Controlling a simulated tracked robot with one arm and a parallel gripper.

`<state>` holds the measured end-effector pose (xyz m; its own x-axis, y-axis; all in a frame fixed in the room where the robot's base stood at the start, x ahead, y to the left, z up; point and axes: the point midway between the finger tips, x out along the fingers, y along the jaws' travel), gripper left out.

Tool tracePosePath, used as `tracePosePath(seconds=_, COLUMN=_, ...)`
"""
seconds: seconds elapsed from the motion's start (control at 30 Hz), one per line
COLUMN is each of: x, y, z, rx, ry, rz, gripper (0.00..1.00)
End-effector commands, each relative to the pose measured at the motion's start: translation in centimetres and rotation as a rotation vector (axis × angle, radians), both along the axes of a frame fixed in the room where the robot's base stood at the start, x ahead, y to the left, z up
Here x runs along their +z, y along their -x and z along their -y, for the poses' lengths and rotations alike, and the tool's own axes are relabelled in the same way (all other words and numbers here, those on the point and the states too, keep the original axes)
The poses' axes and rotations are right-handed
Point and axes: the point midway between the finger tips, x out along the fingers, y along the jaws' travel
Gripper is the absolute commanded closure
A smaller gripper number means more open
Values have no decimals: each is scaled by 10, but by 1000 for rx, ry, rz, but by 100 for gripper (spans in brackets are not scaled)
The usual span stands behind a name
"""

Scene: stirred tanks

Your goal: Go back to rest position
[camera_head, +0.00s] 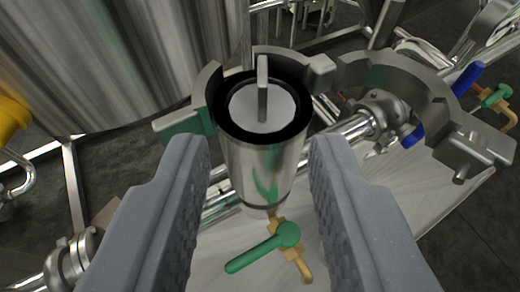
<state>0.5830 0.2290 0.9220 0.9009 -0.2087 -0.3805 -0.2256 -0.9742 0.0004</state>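My gripper (262,195) is open, with its two grey ribbed fingers wide apart and nothing between the near parts of them. Beyond the fingertips stands a shiny metal cylinder (262,165) with a black rim and a pale inner disc with an upright flat tab (263,88). The cylinder lies between the lines of the fingers, with gaps showing on both sides. I cannot tell how deep it is between them. A grey clamp ring (205,85) sits around its top.
A second, empty clamp ring (405,85) is at the right. A green-handled valve (265,248) is below the cylinder. A large steel tank (100,60) fills the upper left. Pipes and a blue handle (468,80) crowd the right. Dark floor (115,165) shows at the left.

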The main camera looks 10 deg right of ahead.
Motion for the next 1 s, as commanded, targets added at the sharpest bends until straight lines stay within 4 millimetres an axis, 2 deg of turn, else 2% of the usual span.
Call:
tracePosePath(seconds=0.17, x=7, y=-7, z=-2, rx=4, ry=-28, rz=-1, gripper=68)
tracePosePath(seconds=0.27, x=27, y=-23, z=-9, rx=20, ry=-96, rz=5, gripper=68)
tracePosePath(seconds=0.37, x=63, y=-47, z=-18, rx=55, ry=-193, rz=15, gripper=68)
tracePosePath(seconds=0.53, x=143, y=-81, z=-25, rx=143, ry=-328, rz=39, gripper=68)
tracePosePath(seconds=0.7, x=233, y=-99, z=-14, rx=236, ry=-400, rz=77, gripper=68)
tracePosePath(seconds=0.87, x=317, y=-98, z=11, rx=315, ry=-409, rz=116, gripper=68)
tracePosePath(seconds=1.0, x=387, y=-83, z=41, rx=368, ry=-375, rz=144, gripper=68)
